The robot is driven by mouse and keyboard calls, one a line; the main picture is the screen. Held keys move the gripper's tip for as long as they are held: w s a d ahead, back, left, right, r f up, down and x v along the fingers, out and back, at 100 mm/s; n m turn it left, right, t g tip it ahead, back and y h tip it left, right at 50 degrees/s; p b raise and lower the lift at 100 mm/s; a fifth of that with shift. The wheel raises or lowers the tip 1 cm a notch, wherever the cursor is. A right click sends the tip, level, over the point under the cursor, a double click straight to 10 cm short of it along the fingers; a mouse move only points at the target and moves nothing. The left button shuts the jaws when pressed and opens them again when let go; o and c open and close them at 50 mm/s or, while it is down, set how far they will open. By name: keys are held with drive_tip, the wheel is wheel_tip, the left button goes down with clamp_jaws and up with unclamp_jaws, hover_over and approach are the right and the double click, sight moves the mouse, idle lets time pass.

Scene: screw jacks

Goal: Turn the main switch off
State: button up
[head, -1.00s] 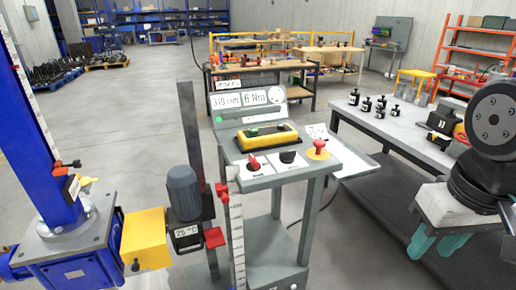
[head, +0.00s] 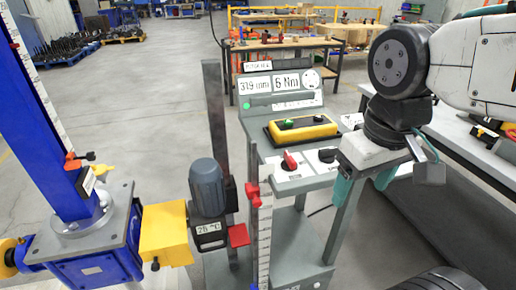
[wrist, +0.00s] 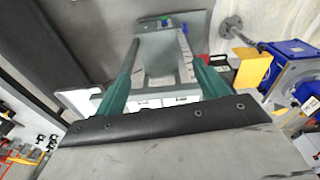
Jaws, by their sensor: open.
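The grey console (head: 262,150) stands in the middle of the head view. My arm hides the console's right end. In the wrist view the fingers (wrist: 160,45) are spread.
A yellow pendant box (head: 302,128) lies behind the switches. The blue jack (head: 90,265), grey motor (head: 207,190) and upright scale (head: 264,235) stand left and in front.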

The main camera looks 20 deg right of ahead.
drive_tip(key=w+a+r+n+g+h, duration=0.1)
drive_tip(key=w+a+n+h, duration=0.1)
drive_tip(key=w+n, duration=0.85)
drive_tip(key=n+h, duration=0.2)
drive_tip(key=n, duration=0.5)
approach(290, 156)
drive_tip(key=f, duration=0.1)
drive_tip(key=shift+m, duration=0.25)
drive_tip(key=x, duration=0.7)
drive_tip(key=shift+d+f, duration=0.25)
drive_tip(key=c, duration=1)
